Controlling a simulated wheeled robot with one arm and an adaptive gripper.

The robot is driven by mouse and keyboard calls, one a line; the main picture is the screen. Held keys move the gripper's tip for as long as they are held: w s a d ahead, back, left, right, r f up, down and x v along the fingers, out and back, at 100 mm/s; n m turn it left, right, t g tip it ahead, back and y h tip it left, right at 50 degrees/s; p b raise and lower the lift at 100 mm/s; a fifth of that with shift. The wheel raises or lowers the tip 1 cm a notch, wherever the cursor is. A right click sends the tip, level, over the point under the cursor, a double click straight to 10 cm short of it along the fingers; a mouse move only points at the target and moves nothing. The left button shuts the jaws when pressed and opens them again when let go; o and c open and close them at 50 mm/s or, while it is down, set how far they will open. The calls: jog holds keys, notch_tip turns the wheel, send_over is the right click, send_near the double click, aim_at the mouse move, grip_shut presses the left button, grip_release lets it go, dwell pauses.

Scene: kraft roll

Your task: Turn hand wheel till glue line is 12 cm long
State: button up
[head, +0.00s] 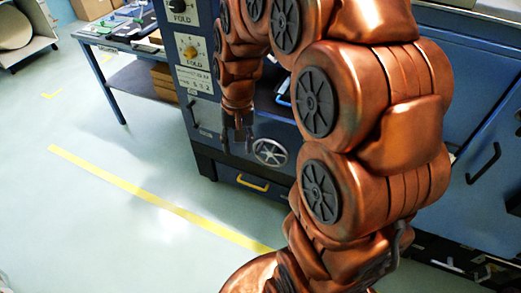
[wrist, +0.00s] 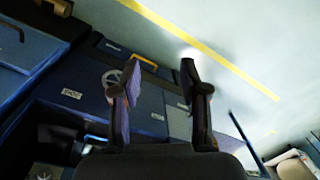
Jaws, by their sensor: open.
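The hand wheel (head: 270,152) is a silver spoked wheel on the low front of the dark blue machine (head: 203,112). In the head view, my gripper (head: 237,147) points down just left of the wheel, apart from it in the picture. In the wrist view, the gripper (wrist: 160,72) is open with nothing between its fingers. There the wheel (wrist: 108,78) shows beyond the left finger, which partly covers it. I cannot tell the depth gap between fingers and wheel. No glue line can be made out; my arm hides much of the machine.
A yellow handle (head: 252,182) sits below the wheel. Two FOLD knobs (head: 189,52) are on the panel above. A workbench (head: 118,46) with tools stands at the left. The pale floor, with a yellow line (head: 150,195), is clear before the machine.

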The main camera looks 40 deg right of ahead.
jog(key=w+d+f+m+b, duration=0.3)
jog(key=w+d+f, duration=0.5)
jog(key=w, duration=0.1)
jog(key=m+t+b, duration=0.2)
jog(key=m+b, duration=0.1)
jog(key=m, duration=0.1)
send_over(260, 147)
jog(key=s, duration=0.1)
notch_tip(260, 147, down, 11)
jog(key=shift+w+d+f, duration=0.1)
jog(key=shift+w+f, duration=0.05)
jog(key=shift+f, duration=1.1)
jog(key=shift+w+a+f, duration=0.1)
jog(key=shift+w+f, duration=0.05)
jog(key=shift+f, duration=1.1)
jog(key=shift+w+d+f, duration=0.1)
jog(key=shift+w+f, duration=0.05)
jog(key=shift+f, duration=1.1)
grip_shut()
